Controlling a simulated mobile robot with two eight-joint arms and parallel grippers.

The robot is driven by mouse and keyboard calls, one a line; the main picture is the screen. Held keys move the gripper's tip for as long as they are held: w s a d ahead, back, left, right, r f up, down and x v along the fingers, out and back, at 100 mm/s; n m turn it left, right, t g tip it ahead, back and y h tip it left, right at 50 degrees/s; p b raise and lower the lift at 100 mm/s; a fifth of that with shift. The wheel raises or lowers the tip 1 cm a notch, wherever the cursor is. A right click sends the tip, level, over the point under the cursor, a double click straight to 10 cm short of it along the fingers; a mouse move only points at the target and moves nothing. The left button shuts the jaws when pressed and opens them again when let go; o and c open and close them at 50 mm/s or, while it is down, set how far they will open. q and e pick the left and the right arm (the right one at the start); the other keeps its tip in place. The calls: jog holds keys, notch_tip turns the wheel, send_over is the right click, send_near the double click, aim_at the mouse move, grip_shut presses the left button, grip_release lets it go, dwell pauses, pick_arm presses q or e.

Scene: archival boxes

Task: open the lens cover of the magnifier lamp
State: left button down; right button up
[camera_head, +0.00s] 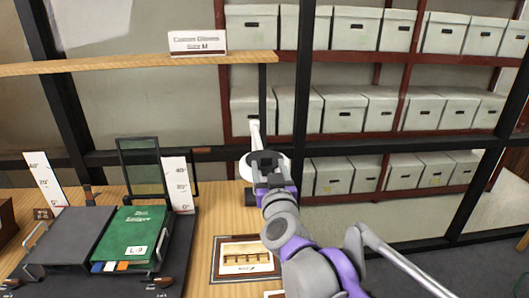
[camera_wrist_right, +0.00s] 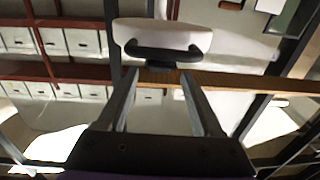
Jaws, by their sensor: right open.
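The magnifier lamp (camera_head: 255,130) shows in the head view as a white stem above a white round head, mostly covered by my right gripper (camera_head: 265,163). In the right wrist view the white lamp head (camera_wrist_right: 162,32) is close ahead, with a dark curved handle (camera_wrist_right: 163,53) on its near side. My right gripper (camera_wrist_right: 158,73) is open, its two fingertips apart on either side just below the handle. I cannot tell whether a fingertip touches it. The lens itself is hidden. My left gripper is in neither view.
A wooden bench (camera_head: 206,225) holds a green ledger (camera_head: 136,234), a dark grey panel (camera_head: 68,240) and a framed picture (camera_head: 245,260). A wooden shelf (camera_head: 140,62) with a label card (camera_head: 197,42) runs above. Racks of archival boxes (camera_head: 343,108) stand behind.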

aim_at(266, 159)
jog(key=w, duration=0.7)
jog(key=shift+w+a+f+p, duration=0.1)
jog(key=shift+w+a+p, duration=0.1)
jog(key=shift+p, duration=0.1)
grip_shut()
dwell(1.0)
